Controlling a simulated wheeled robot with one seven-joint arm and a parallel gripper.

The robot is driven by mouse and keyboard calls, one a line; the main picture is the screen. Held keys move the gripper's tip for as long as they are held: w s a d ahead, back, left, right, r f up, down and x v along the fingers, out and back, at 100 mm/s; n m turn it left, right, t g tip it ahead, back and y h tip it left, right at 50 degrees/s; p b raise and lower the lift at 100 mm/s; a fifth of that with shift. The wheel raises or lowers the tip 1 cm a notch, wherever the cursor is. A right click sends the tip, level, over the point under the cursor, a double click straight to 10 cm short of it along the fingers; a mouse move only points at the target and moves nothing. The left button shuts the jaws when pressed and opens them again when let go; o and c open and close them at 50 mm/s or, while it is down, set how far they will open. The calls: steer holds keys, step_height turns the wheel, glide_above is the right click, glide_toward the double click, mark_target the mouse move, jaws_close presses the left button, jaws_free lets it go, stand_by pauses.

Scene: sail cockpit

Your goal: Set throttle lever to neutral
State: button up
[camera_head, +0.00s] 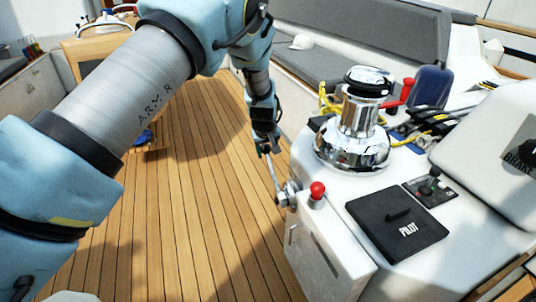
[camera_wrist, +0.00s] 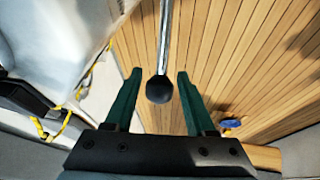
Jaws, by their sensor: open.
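The throttle lever (camera_head: 274,172) is a thin chrome rod on a silver hub at the side of the white console. It stands up, leaning left in the head view. Its black knob (camera_wrist: 158,90) shows in the wrist view, with the chrome rod running away from it toward the top. My gripper (camera_head: 264,149) is at the lever's upper end. In the wrist view its green fingers (camera_wrist: 159,78) are open, one on each side of the knob, with a visible gap on both sides.
A red ball knob (camera_head: 317,190) stands on the console close to the lever hub. A chrome winch (camera_head: 358,122), a black PILOT panel (camera_head: 398,224) and a small joystick panel (camera_head: 430,188) are on the console. Open teak deck (camera_head: 190,200) lies left of the lever.

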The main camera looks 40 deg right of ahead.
mark_target(267, 153)
steer(key=shift+x, duration=1.65)
jaws_close()
steer(key=shift+r, duration=0.1)
